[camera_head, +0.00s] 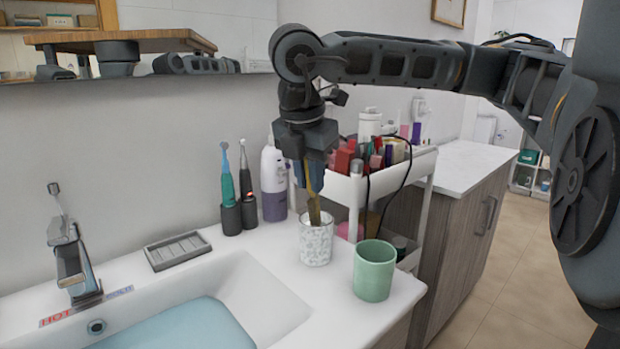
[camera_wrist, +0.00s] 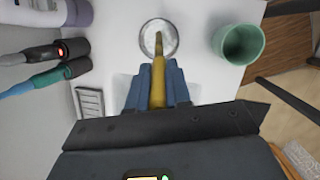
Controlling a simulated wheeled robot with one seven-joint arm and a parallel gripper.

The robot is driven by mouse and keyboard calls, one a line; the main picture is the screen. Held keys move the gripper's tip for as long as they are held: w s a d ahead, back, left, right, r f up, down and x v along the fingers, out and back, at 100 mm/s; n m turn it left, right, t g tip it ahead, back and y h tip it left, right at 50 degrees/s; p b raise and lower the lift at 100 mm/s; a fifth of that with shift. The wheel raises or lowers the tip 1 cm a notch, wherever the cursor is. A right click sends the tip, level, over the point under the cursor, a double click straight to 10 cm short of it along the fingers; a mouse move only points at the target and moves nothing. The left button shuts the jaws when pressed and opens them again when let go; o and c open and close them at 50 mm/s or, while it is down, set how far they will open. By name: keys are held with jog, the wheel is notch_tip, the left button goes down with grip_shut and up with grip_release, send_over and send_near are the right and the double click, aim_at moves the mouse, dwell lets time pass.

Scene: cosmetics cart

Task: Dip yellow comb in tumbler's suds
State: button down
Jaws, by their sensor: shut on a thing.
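My gripper (camera_head: 309,180) points down over the sink counter and is shut on the yellow comb (camera_head: 314,211). In the wrist view the comb (camera_wrist: 158,78) runs out from between my blue-grey fingers (camera_wrist: 157,95). A white patterned tumbler (camera_head: 316,244) stands upright on the counter right below. The comb's lower end is at the tumbler's mouth and seems to pass inside the rim. The wrist view shows the comb's end over the round opening of the tumbler (camera_wrist: 172,41). The inside looks whitish; how deep the comb's end sits cannot be told.
A green cup (camera_head: 374,272) stands close to the tumbler's right, near the counter edge. Two electric toothbrushes (camera_head: 230,205), a purple-white bottle (camera_head: 273,180) and a grey soap dish (camera_head: 177,250) are left. The cosmetics cart (camera_head: 421,164) stands behind right. The sink (camera_head: 262,296) is at front left.

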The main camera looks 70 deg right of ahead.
aim_at(310, 205)
jog(key=shift+f+b, duration=3.05)
jog(key=shift+b, duration=0.6)
jog(key=shift+r, duration=0.1)
